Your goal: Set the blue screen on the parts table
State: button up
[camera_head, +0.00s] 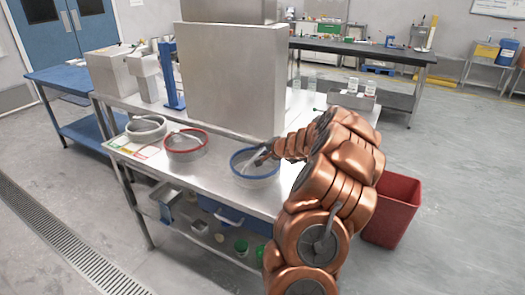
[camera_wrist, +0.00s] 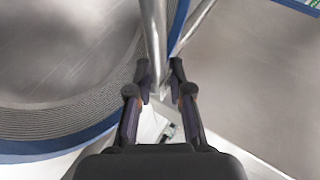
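The blue screen (camera_head: 256,176) is a round sieve with a blue rim, on the front of the steel table (camera_head: 215,187) in the head view. Its blue rim and ridged wall (camera_wrist: 95,120) fill the left of the wrist view. A metal bar (camera_wrist: 155,35), apparently its handle, runs down between the fingertips of my gripper (camera_wrist: 160,75). The fingers are close on both sides of the bar; I cannot tell whether they grip it. In the head view my gripper (camera_head: 264,155) is at the screen's right rim. No table is labelled as the parts table.
A red-rimmed sieve (camera_head: 186,153) and a pale one (camera_head: 146,136) stand left of the blue screen. A large grey box (camera_head: 230,80) stands behind. A blue table (camera_head: 72,112) is at left, a dark bench (camera_head: 370,50) behind, a red bin (camera_head: 395,215) at right.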

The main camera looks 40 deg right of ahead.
jog(key=shift+o, duration=1.2)
jog(key=shift+r, duration=0.1)
jog(key=b+v, duration=0.1)
jog(key=v, duration=1.1)
jog(key=shift+a, duration=0.1)
